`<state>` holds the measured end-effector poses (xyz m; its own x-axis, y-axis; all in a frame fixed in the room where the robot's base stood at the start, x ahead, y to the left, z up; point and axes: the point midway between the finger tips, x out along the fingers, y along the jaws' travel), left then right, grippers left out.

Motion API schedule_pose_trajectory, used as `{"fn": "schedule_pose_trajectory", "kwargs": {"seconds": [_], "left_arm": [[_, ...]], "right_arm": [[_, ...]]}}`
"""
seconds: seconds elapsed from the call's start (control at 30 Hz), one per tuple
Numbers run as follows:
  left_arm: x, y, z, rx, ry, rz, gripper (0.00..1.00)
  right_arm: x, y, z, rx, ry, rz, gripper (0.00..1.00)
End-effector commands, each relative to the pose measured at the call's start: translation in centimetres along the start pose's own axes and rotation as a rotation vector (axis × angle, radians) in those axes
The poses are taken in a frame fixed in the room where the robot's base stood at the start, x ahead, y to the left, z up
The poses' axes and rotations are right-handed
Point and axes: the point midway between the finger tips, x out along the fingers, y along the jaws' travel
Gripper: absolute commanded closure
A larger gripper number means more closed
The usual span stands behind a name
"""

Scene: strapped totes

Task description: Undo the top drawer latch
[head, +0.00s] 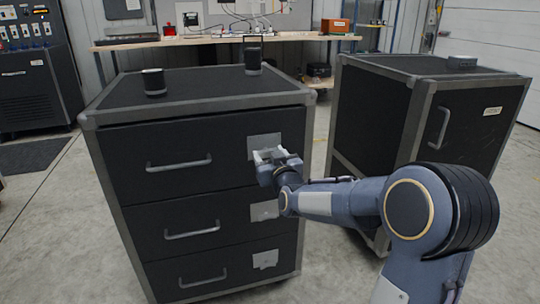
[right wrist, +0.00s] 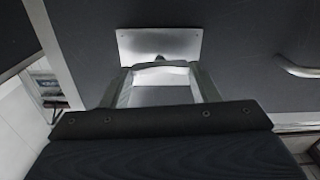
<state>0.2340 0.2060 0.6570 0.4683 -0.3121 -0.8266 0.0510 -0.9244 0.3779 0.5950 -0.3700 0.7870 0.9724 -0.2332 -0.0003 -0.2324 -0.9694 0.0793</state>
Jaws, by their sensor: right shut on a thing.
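A black drawer cabinet (head: 160,222) with grey metal edges stands at the left centre of the head view. Its top drawer (head: 130,163) looks closed and has a bar handle (head: 180,163). The top drawer latch has a grey metal plate (head: 262,141) at the drawer's right side; the plate also shows in the right wrist view (right wrist: 160,40). My right gripper (head: 268,156) is at this plate, its fingers shut on the latch's small part, mostly hidden by the fingers. My left gripper is not in view.
The middle drawer latch plate (head: 264,210) and bottom one (head: 265,259) sit below. A second black cabinet (head: 460,120) stands to the right, with a gap between. A workbench (head: 220,40) is behind.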

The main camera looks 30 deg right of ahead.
Motion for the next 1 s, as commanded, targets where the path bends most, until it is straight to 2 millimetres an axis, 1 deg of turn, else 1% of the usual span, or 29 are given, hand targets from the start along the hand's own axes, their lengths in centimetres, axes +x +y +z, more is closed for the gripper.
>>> {"fn": "schedule_pose_trajectory", "kwargs": {"seconds": [0.27,1.0], "left_arm": [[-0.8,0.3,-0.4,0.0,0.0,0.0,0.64],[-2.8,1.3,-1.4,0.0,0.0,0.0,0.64]], "right_arm": [[0.0,-0.1,-0.1,-0.211,0.0,0.0,0.68],[0.0,-0.3,0.0,-0.915,0.0,-0.001,0.68]]}}
